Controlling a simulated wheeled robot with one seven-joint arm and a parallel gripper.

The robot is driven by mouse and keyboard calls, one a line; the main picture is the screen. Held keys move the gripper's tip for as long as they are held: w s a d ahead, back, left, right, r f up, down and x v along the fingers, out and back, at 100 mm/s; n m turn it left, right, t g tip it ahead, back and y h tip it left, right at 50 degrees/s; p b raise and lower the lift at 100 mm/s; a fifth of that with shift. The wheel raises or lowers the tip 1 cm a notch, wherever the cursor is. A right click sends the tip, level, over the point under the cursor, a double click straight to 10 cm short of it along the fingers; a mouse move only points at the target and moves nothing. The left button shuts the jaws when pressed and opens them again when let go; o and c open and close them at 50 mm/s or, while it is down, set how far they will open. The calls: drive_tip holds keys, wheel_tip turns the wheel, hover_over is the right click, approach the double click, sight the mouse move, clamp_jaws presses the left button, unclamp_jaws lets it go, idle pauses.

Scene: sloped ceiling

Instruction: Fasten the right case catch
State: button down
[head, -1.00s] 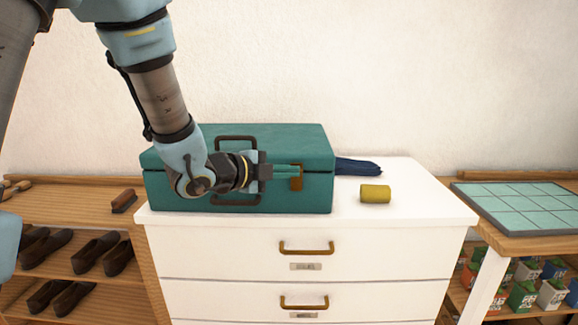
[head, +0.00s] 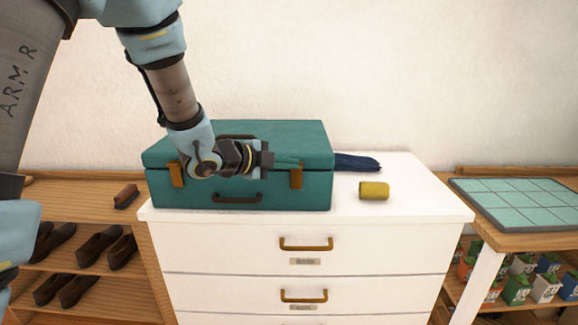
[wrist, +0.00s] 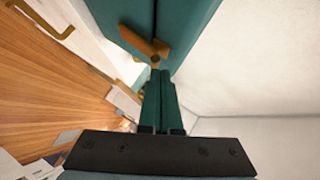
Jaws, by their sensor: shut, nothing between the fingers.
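A teal case (head: 290,194) lies closed on a white chest of drawers, its front facing me. The right catch (head: 296,177) is a brass piece at the lid seam on the right of its front. The left catch (head: 176,175) hangs at the left. My gripper (head: 300,163) is shut and empty, its teal fingers level with the top of the right catch. In the wrist view the fingers (wrist: 160,82) point toward the brass catch (wrist: 145,40), which looks slanted near the seam. I cannot tell whether they touch or whether the catch is fastened.
A dark blue folded item (head: 357,162) lies behind the case's right side, and a yellow cylinder (head: 374,191) lies right of it on the white chest (head: 420,205). Shoe shelves (head: 80,250) stand left; a table with a tiled board (head: 515,205) stands right.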

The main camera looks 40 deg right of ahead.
drive_tip(key=shift+w+f, duration=0.1)
drive_tip(key=shift+w, duration=0.05)
idle(0.3)
drive_tip(key=shift+r+p, duration=0.45)
drive_tip(key=shift+r, duration=0.4)
drive_tip(key=shift+d, duration=0.1)
